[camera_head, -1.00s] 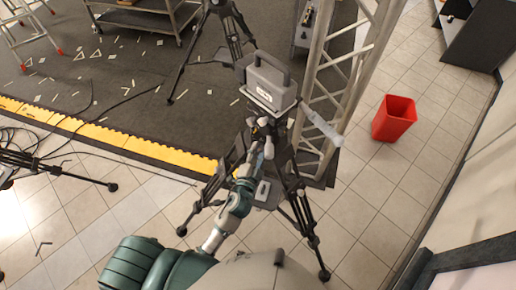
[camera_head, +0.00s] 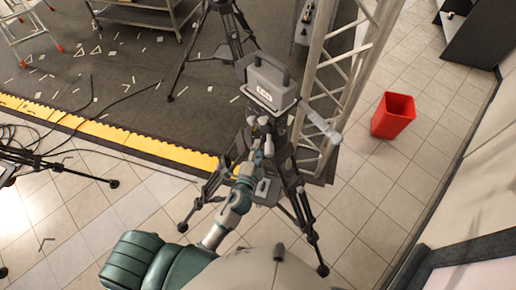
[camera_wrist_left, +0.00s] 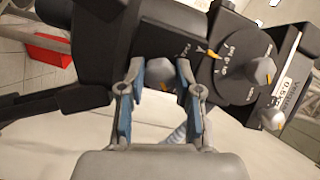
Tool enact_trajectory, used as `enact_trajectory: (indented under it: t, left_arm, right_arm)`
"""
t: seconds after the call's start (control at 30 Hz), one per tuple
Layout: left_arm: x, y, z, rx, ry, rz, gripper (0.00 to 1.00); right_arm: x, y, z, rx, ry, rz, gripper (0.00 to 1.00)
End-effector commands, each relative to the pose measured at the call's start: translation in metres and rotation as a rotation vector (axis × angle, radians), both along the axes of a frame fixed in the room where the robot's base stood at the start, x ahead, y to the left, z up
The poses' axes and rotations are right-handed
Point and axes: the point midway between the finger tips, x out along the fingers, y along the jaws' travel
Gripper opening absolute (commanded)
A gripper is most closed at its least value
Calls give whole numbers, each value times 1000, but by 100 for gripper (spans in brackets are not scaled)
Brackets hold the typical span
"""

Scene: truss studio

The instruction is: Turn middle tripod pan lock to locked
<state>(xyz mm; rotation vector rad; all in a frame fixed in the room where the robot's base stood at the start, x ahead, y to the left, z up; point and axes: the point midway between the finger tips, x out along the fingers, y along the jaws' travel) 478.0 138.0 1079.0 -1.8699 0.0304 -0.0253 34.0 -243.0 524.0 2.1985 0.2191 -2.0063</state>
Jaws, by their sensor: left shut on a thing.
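The middle tripod (camera_head: 285,165) stands upright with a grey camera-like box (camera_head: 268,85) on its head and a handle (camera_head: 322,127) reaching right. My left gripper (camera_head: 258,153) is at the near side of the tripod head, below the box. In the left wrist view the left gripper (camera_wrist_left: 160,70) has its blue-padded fingers closed around a small grey knob (camera_wrist_left: 161,76), taken as the pan lock; the fingers partly hide it. A round dial (camera_wrist_left: 238,75) with a yellow mark and another grey knob (camera_wrist_left: 263,71) lies to the right. My right gripper is not in view.
A truss tower (camera_head: 345,85) stands close behind and right of the tripod. A red bin (camera_head: 393,115) is on the tiles farther right. Another tripod (camera_head: 215,40) stands behind on the dark mat. Cables and a yellow edge strip (camera_head: 120,137) lie left.

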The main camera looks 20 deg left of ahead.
Motion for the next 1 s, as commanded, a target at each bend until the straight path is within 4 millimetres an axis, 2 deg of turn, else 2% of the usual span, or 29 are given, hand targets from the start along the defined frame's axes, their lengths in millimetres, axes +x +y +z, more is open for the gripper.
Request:
enact_trajectory:
  t: [0.17, 0.2, 0.3, 0.77, 0.87, 1.0]
  left_arm:
    - [-1, -2, -2, -2, 4, -3, 0]
    - [-1, -2, -2, -2, 4, -3, 38]
    - [-1, -1, -2, -2, 5, -2, 59]
    - [-2, 0, -2, -2, 4, 0, 59]
    - [-9, 0, -3, -3, 6, -1, 59]
    - [-29, 0, -3, -4, 8, 1, 59]
  right_arm:
    - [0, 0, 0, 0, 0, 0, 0]
    - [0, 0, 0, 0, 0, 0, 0]
    - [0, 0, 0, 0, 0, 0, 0]
    - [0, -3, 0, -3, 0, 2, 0]
    - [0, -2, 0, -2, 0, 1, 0]
    - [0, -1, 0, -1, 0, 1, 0]
